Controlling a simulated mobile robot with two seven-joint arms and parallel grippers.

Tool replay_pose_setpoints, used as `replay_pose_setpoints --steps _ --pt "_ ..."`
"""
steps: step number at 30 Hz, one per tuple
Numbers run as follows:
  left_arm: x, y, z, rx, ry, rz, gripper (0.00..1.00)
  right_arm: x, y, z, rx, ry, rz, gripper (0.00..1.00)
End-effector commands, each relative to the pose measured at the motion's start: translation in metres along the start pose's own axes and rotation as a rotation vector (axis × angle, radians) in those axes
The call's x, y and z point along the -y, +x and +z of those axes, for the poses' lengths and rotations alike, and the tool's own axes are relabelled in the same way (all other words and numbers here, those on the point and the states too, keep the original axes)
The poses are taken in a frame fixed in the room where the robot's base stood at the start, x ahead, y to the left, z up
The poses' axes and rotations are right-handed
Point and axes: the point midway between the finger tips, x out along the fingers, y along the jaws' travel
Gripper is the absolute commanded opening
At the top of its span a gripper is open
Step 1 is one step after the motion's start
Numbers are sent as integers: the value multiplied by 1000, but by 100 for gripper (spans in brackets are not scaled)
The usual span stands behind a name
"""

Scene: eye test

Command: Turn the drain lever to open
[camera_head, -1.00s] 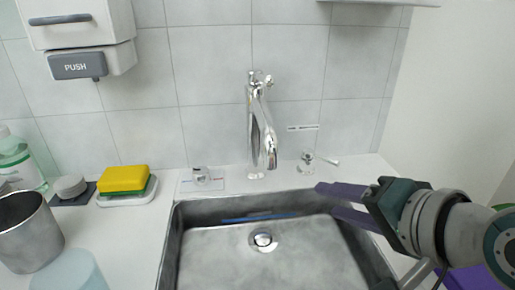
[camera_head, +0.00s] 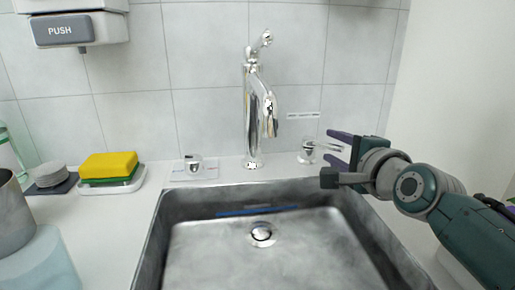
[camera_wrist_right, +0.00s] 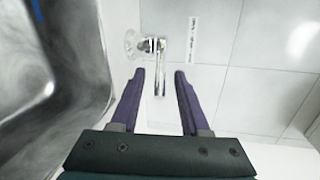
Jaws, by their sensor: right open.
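The drain lever (camera_head: 325,147) is a slim chrome handle on a round base at the back of the counter, right of the faucet, pointing right. In the right wrist view the lever (camera_wrist_right: 161,80) extends between the fingers, with gaps visible on both sides. My right gripper (camera_head: 332,146) is open with purple fingers at the lever's free end, and also shows in the right wrist view (camera_wrist_right: 160,73). The sink drain (camera_head: 262,234) is a round chrome fitting in the basin. My left gripper is not in view.
The chrome faucet (camera_head: 257,110) stands behind the sink (camera_head: 155,235). A small chrome knob (camera_head: 193,164) sits left of it. A wall label (camera_head: 304,115) is above the lever. A yellow-green sponge (camera_head: 108,165), stacked grey discs (camera_head: 49,174) and a metal cup (camera_head: 10,215) are at left.

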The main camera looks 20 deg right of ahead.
Motion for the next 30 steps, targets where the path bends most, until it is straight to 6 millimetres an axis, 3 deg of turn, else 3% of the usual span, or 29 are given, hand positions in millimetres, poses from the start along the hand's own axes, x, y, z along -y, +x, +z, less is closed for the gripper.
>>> replay_pose_setpoints --steps 11,23,30 --pt "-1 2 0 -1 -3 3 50 1 6 0 0 -2 0 46" --pt "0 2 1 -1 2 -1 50 0 6 0 0 -2 0 1" --pt "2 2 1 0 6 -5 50 0 6 0 0 -2 0 0"
